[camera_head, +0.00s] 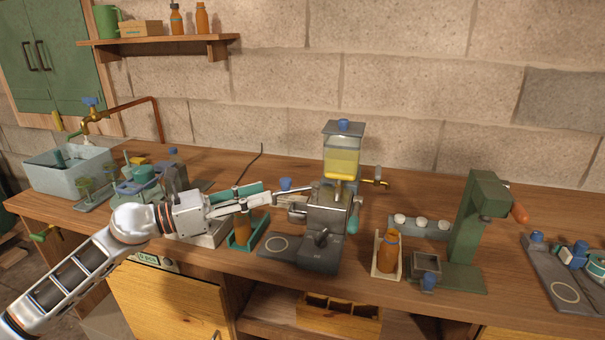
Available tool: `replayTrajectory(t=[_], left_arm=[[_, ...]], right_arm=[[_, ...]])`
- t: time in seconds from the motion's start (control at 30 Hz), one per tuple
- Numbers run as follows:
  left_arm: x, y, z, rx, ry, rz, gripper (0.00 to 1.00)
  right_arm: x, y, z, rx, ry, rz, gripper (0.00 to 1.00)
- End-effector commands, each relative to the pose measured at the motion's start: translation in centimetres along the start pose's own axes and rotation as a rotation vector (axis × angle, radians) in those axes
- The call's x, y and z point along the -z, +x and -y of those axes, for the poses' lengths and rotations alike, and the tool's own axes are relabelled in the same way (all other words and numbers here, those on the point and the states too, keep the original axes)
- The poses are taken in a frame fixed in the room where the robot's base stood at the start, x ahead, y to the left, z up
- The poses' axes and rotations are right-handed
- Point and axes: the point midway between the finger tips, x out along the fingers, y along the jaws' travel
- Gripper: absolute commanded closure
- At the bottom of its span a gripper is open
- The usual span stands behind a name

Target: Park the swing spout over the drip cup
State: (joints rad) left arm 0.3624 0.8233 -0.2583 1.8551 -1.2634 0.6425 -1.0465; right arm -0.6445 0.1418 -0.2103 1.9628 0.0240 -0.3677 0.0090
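The still (328,215) stands mid-bench, with a clear tank of yellow oil (342,164) under a blue-knobbed lid. A metal arm, which looks like the swing spout (293,197), reaches left from the still, with a blue knob (285,184) beside it. A brass tap (376,182) sticks out on the right. I cannot tell which part is the drip cup; a ring mark (276,244) shows on the dark base. My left gripper (270,197) has its fingers apart, tips close to the metal arm; contact is unclear. My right gripper is out of view.
An orange bottle (388,252) stands in a pale holder right of the still, near a green press (470,230). Another bottle in a teal holder (240,245) stands below my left gripper. A tub (65,172) and rack crowd the left. Bare wood shows behind the still.

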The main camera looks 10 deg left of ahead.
Motion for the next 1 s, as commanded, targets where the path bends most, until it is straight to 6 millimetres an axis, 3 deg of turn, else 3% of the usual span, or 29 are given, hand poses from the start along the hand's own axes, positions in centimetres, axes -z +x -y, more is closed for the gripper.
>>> replayTrajectory(t=[0.2, 0.7, 1.0], left_arm=[[-1.5, 0.1, -0.7, 0.006, 0.158, -0.053, 0.65], [-1.2, 6.7, -0.7, 0.005, 0.153, -0.050, 0.65], [-1.0, 7.5, -0.7, 0.004, 0.152, -0.052, 0.65]], right_arm=[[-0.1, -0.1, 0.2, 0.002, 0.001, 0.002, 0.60], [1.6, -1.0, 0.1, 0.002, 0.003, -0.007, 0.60], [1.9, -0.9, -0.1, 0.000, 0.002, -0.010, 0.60]])
